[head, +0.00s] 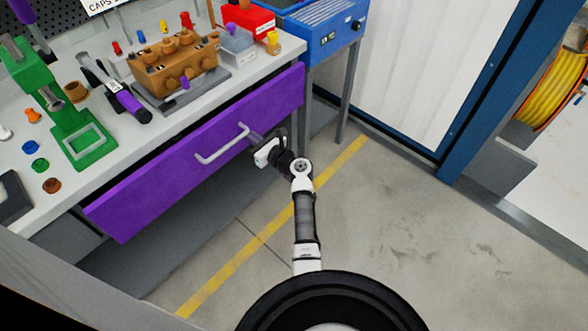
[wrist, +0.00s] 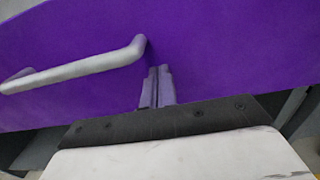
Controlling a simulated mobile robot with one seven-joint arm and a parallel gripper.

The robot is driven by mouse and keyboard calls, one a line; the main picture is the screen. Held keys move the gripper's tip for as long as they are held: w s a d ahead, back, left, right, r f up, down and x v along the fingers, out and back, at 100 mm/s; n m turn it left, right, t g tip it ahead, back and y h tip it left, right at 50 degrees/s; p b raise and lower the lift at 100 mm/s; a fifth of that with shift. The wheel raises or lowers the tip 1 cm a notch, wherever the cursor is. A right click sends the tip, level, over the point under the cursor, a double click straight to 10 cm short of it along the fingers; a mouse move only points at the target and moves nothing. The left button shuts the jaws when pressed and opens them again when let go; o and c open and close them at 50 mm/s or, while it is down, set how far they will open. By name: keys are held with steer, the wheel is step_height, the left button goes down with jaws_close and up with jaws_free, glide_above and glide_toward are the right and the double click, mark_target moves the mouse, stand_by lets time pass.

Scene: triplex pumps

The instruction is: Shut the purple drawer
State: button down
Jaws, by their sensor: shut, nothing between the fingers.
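The purple drawer (head: 165,182) is under the workbench in the head view. Its front stands out from the bench, with a dark gap showing along the top edge at the left. A light grey bar handle (head: 222,145) is on its front. My gripper (head: 251,134) is at the drawer front, just right of the handle. In the wrist view the purple drawer front (wrist: 225,50) fills most of the picture. The handle (wrist: 75,70) is at the left. My shut, empty gripper (wrist: 157,88) points at the front beside the handle's right end; I cannot tell whether it touches.
The workbench top (head: 110,160) holds a green press (head: 62,115), a brown pump block (head: 175,68) and several small coloured parts. A blue cabinet (head: 325,30) stands to the right. The floor (head: 400,220) at the right is clear, with a yellow line (head: 245,255) crossing it.

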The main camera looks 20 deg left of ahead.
steer(key=b+x, duration=0.1)
steer(key=x, duration=0.5)
steer(key=shift+f+b, duration=0.1)
steer(key=shift+b, duration=0.2)
steer(key=shift+w+a+r, duration=0.15)
steer(key=shift+r, duration=0.2)
